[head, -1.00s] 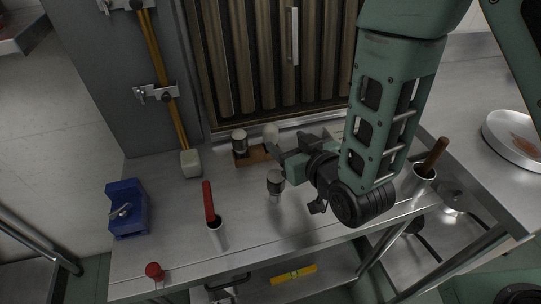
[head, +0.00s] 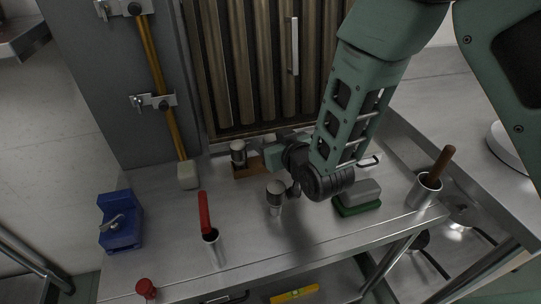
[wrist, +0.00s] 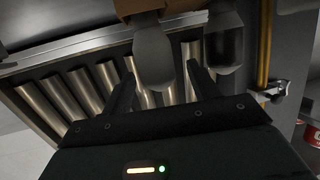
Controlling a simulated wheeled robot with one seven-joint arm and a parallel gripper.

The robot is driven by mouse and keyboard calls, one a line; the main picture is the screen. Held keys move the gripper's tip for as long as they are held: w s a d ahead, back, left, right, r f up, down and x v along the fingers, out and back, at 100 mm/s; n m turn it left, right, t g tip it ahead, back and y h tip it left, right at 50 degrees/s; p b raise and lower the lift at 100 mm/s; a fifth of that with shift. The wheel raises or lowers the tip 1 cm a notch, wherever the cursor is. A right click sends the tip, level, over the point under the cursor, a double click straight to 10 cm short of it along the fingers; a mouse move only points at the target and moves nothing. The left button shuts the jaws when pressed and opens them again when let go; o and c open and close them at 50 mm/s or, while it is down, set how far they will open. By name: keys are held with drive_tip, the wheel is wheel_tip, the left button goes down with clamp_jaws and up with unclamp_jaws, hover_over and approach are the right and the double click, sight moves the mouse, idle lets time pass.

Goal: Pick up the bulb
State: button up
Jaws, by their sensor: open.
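A pale frosted bulb (wrist: 153,55) shows in the wrist view between the two fingers of my gripper (wrist: 160,82), hanging from a wooden block (wrist: 135,8) in that picture. The fingers are apart, one on each side; I cannot tell whether either touches it. A darker, clear bulb (wrist: 223,40) is just right of the fingers. In the head view my gripper (head: 272,153) is at the wooden block (head: 245,171), hiding the pale bulb. The darker bulb (head: 238,150) stands on the block's left. Another bulb-like piece (head: 275,192) stands in front.
A red-handled tool sits in a metal cup (head: 212,248); a wooden-handled one is in a cup (head: 424,190) at right. A blue vice-like block (head: 120,222) is at left. A grey and green block (head: 357,198) lies right. The ribbed oven front (head: 250,70) rises close behind.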

drive_tip(key=shift+x, duration=1.35)
drive_tip(key=shift+d, duration=0.1)
clamp_jaws()
drive_tip(key=shift+r, duration=0.1)
